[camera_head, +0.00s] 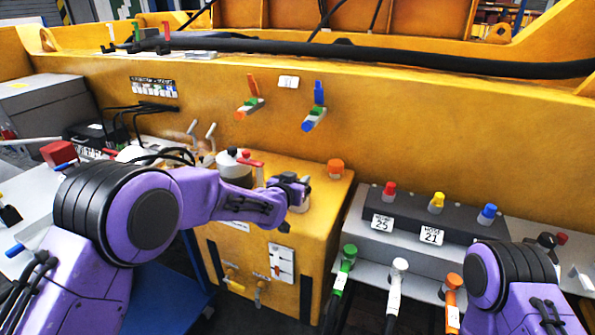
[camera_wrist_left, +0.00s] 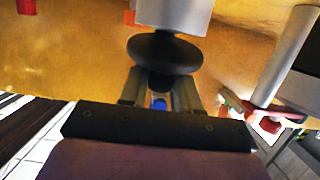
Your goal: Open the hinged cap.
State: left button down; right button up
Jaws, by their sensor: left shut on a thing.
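My left gripper (camera_head: 303,190) reaches over the top of the yellow box (camera_head: 328,222) in the head view. In the left wrist view its fingers (camera_wrist_left: 160,95) are close together, at the edge of a round black cap (camera_wrist_left: 165,52). A pale grey cylindrical neck (camera_wrist_left: 172,14) shows directly beyond the cap. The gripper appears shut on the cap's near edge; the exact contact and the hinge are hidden. In the head view the gripper mostly covers the cap. Only my right arm's link shows at lower right; its gripper is out of view.
An orange knob (camera_head: 335,168) stands on the box's right corner. A black-topped grey container (camera_head: 234,168) and red-handled part (camera_head: 250,161) are close to my left forearm. A grey panel with red, yellow and blue knobs (camera_head: 438,203) lies right. The yellow wall (camera_head: 420,130) rises behind.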

pick_arm(q)
jog(key=g+p, duration=0.1)
jog(key=w+r+g+p, duration=0.1)
jog(key=p, duration=0.1)
jog(key=g+p, duration=0.1)
jog(key=p, duration=0.1)
jog(key=shift+w+d+r+y, duration=0.15)
jog(key=shift+d+r+y, duration=0.1)
jog(key=shift+r+y, duration=0.15)
jog(key=shift+w+f+g+p, duration=0.2)
jog(key=shift+g+p, duration=0.3)
jog(key=shift+p, duration=0.35)
pick_arm(e)
notch_tip(320, 180, up, 8)
jog(key=shift+r, duration=0.15)
pick_arm(q)
jog(key=c, duration=0.9)
grip_release()
jog(key=shift+c, duration=0.2)
jog(key=b+v, duration=0.3)
jog(key=v, duration=0.7)
jog(key=shift+s+d+r, duration=0.15)
jog(key=shift+s+r, duration=0.05)
jog(key=shift+s, duration=0.05)
pick_arm(e)
notch_tip(320, 180, down, 3)
jog(key=shift+f, duration=0.2)
